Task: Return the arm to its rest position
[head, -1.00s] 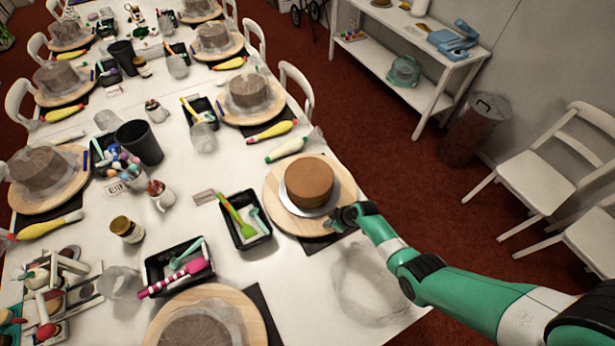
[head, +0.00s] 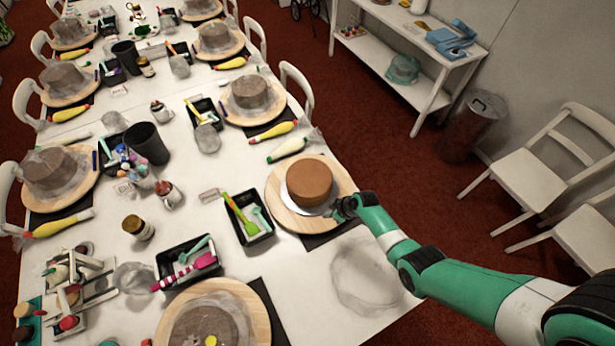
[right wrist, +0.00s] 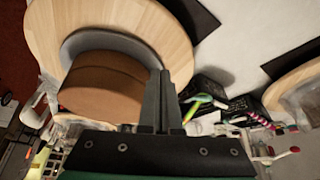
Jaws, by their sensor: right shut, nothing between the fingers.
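My right arm comes in from the right in the head view. Its gripper (head: 340,209) is at the near right edge of a wooden turntable (head: 341,184). A plain brown cake (head: 309,181) sits on a silver board on that turntable. In the right wrist view my gripper's fingers (right wrist: 161,84) are together and empty, in front of the cake (right wrist: 108,88) and the turntable (right wrist: 165,35). I cannot tell whether the fingertips touch the board or the turntable. My left gripper is not in view.
A black tray with tools (head: 248,218) stands left of the turntable. A crumpled clear wrap (head: 365,277) lies near the table's right edge. Other turntables with wrapped cakes (head: 251,92) line the table. White chairs (head: 540,170) and a bin (head: 475,125) stand at the right.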

